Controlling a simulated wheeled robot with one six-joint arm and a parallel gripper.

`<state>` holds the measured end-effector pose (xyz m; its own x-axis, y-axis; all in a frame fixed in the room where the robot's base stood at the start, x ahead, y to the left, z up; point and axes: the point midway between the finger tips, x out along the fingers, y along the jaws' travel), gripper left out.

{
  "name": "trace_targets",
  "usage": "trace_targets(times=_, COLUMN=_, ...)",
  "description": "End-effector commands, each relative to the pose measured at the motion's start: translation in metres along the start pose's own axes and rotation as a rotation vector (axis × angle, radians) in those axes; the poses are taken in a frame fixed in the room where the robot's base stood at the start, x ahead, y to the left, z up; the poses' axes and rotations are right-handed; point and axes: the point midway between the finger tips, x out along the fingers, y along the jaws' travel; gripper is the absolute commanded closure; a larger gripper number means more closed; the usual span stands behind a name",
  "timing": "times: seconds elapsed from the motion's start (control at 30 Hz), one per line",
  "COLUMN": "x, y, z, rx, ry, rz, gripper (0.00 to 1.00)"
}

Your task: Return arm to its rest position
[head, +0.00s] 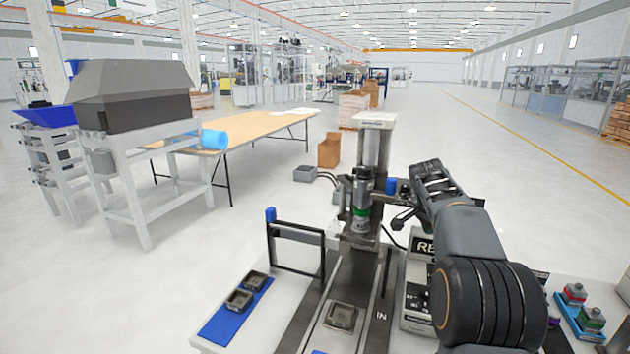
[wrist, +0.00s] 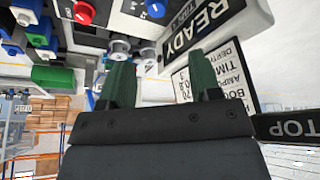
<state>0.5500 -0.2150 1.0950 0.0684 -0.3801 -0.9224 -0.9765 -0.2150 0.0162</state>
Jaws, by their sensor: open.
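My arm reaches up from the lower right of the head view, bent, with its wrist end beside the grey press machine (head: 372,150). In the wrist view my gripper (wrist: 161,65) shows two dark green fingers spread apart, with nothing held between them. The fingers are near a control panel with a READY label (wrist: 190,38) and a red knob (wrist: 84,11). I cannot make out the fingers clearly in the head view.
A blue strip (head: 222,320) with two dark metal parts lies at the front left. Another metal part (head: 340,316) sits on the track before the press. A blue tray (head: 567,310) with small containers is at the right. A black frame (head: 296,232) stands left of the press.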

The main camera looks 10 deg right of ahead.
Motion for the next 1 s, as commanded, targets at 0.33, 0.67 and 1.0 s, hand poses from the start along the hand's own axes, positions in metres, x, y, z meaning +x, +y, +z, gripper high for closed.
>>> trace_targets(times=0.33, x=0.033, y=0.031, z=0.088, rx=-0.656, ry=-0.133, rz=-0.106, gripper=0.42)
trace_targets(times=0.67, x=0.000, y=0.139, z=0.226, rx=-1.175, ry=-0.149, rz=-0.347, gripper=0.42)
trace_targets(times=1.0, x=-0.023, y=0.195, z=0.273, rx=-1.262, ry=-0.090, rz=-0.463, gripper=0.42)
